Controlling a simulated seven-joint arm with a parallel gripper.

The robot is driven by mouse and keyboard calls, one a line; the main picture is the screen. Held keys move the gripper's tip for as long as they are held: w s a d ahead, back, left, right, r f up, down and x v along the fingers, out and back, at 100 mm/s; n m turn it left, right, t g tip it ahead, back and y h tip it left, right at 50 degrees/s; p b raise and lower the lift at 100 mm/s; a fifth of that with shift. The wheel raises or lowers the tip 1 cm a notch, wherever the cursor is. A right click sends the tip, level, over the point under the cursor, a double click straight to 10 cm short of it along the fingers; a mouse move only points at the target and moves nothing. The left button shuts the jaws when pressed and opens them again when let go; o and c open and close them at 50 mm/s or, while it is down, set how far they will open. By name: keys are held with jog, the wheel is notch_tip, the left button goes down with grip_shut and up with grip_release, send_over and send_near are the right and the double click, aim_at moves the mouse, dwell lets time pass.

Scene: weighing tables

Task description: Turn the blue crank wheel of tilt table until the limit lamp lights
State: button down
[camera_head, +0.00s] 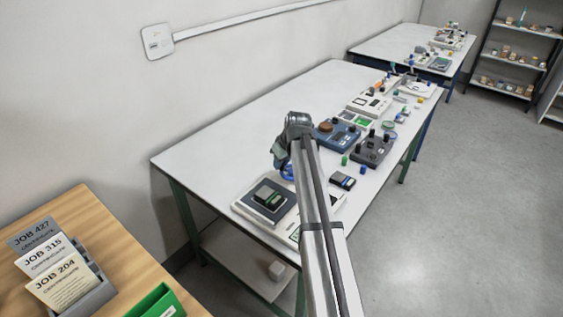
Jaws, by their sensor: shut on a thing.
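My gripper (281,158) is over the near half of the long white table, at the far end of my arm. It is shut, and a blue rounded part (287,173), which looks like the blue crank wheel, shows right at its fingers. The fingertips and most of the wheel are hidden by my gripper and arm, so the exact grasp does not show.
A blue device (337,134) and a dark grey device (372,150) stand to the right. The white table's (235,130) left side is clear.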

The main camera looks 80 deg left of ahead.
aim_at(288, 177)
jog(key=shift+w+a+m+t, duration=0.2)
jog(key=shift+m+t, duration=0.1)
jog(key=shift+m, duration=0.5)
jog(key=shift+w+a+m+t, duration=0.1)
jog(key=shift+a+m+t, duration=0.15)
jog(key=shift+m, duration=0.55)
jog(key=c, duration=1)
grip_release()
jog(key=shift+o, duration=0.2)
jog(key=shift+s, duration=0.1)
jog(key=shift+r, duration=0.1)
jog(key=v, duration=1.3)
jog(key=shift+d+r, duration=0.2)
jog(key=shift+d, duration=0.2)
